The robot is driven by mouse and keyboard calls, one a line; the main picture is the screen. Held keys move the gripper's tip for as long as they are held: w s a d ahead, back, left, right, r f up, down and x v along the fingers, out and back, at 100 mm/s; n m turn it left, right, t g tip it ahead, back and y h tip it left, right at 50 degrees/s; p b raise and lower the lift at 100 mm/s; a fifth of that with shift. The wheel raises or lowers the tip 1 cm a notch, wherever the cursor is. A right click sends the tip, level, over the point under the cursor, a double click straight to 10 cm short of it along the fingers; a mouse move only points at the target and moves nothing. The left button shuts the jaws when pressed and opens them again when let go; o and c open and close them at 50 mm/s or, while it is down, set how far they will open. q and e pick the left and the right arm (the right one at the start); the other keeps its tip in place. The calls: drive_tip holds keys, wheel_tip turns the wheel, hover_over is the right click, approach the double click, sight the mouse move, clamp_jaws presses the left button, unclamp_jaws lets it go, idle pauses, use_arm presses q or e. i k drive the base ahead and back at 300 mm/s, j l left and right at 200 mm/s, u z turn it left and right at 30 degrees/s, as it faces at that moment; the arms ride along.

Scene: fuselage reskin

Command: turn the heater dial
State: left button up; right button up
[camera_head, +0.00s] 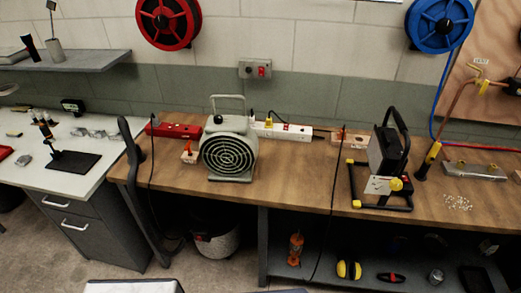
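A grey-green fan heater (243,138) with a round dark grille and a top handle stands on the wooden workbench, left of the middle. Neither of my grippers is in view, so nothing is seen touching the heater.
A white power strip (293,132) lies to the heater's right and a red case (176,130) to its left. A black work lamp (386,150) stands farther right. A dark curved upright piece (140,185) stands at the wooden bench's (290,180) left end. The bench before the heater is clear.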

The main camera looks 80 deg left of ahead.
sight(217, 119)
drive_tip(key=u, duration=3.2)
